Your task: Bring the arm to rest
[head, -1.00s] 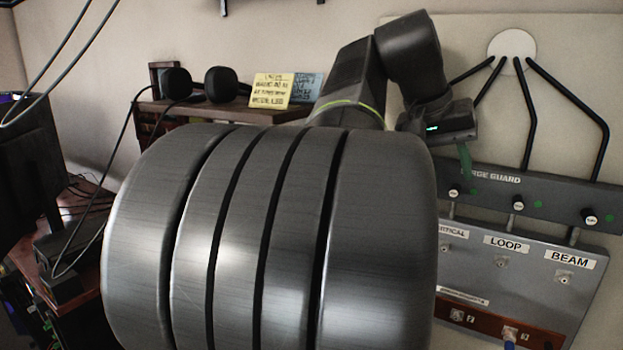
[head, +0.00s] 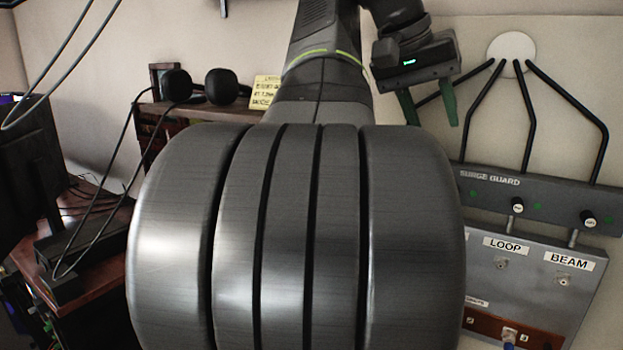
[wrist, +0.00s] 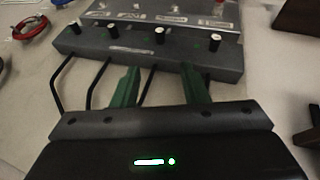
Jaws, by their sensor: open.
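My gripper (head: 432,122) is raised at the upper middle of the head view, with its two green fingers apart and nothing between them. It is left of and above the grey SURGE GUARD bar (head: 545,196) and apart from it. In the wrist view my gripper (wrist: 160,68) points toward the same bar (wrist: 140,49), which carries several white-capped knobs. My large ribbed arm part fills the middle of the head view and hides part of the bar and the panel below it.
A grey panel (head: 534,285) labelled LOOP and BEAM is below the bar. Black bent rods (head: 525,110) run from a white disc (head: 511,48) to the bar. A shelf with headphones (head: 222,87) and a yellow note (head: 264,91) is at left. A red cable coil (wrist: 33,24) shows in the wrist view.

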